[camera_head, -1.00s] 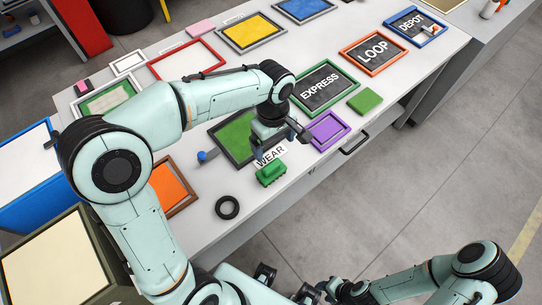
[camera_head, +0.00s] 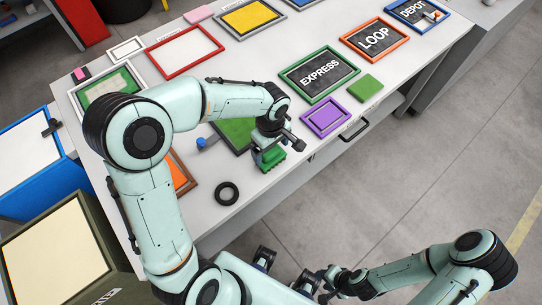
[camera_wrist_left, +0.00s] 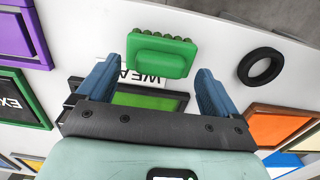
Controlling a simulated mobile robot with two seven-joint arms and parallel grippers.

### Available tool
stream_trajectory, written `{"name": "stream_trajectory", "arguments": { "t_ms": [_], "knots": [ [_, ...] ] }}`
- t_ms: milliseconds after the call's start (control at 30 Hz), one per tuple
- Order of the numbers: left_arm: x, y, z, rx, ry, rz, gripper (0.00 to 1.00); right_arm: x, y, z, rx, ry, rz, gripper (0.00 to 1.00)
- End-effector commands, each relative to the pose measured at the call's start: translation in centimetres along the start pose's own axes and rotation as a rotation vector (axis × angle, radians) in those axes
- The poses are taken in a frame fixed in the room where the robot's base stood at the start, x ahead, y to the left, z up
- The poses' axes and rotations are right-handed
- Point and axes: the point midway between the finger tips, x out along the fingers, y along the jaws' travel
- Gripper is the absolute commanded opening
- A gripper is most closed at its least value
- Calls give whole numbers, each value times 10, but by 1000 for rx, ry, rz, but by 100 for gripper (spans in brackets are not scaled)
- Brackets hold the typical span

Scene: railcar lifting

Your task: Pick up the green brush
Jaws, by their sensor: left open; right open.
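The green brush (camera_head: 272,160) lies on the white table near its front edge, with my left gripper (camera_head: 270,147) close above it and hiding part of it. In the left wrist view the brush (camera_wrist_left: 163,54) shows its smooth green back and a row of bristle tufts. It appears just beyond the tips of my left gripper (camera_wrist_left: 158,70), roughly centred between the two open blue fingers. The fingers do not grip it. My right gripper (camera_head: 286,270) is open and empty, low in the head view, away from the table.
A black ring (camera_head: 227,193) lies left of the brush. A purple frame (camera_head: 326,117) and a green block (camera_head: 365,87) lie to its right. A green-panelled frame (camera_wrist_left: 150,100) and a "WEAR" label (camera_wrist_left: 145,77) are beside the brush. A blue knob (camera_head: 202,143) stands nearby.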

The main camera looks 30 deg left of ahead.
Motion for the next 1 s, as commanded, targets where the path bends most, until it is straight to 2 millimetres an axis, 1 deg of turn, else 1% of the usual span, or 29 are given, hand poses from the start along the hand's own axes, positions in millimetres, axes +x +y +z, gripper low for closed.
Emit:
{"name": "stream_trajectory", "arguments": {
  "t_ms": [33,100,333,367,400,467,500,567,600,633,867,1000],
  "knots": [
    [6,-1,0,0,-1,-2,94,1,0,0,0,0,0,43],
    [10,0,0,-1,-1,0,94,1,0,0,0,0,0,43],
    [11,0,0,-1,-1,1,94,1,0,0,0,0,0,43],
    [11,0,0,-1,-1,1,84,1,0,0,0,0,0,43],
    [11,0,0,-1,-1,1,71,1,0,0,0,0,0,43],
    [11,0,0,-1,-1,1,51,1,0,0,0,0,0,43],
    [11,0,0,-1,-1,1,38,1,0,0,0,0,0,43],
    [11,0,0,-1,-1,1,19,1,0,0,0,0,0,43],
    [10,0,0,-1,0,2,6,1,0,0,0,0,0,43],
    [10,0,0,0,0,2,4,1,0,0,0,0,0,43],
    [9,0,0,-1,0,3,4,1,0,0,0,0,0,43],
    [0,1,0,0,2,3,4,0,0,0,0,0,0,43]
  ]
}}
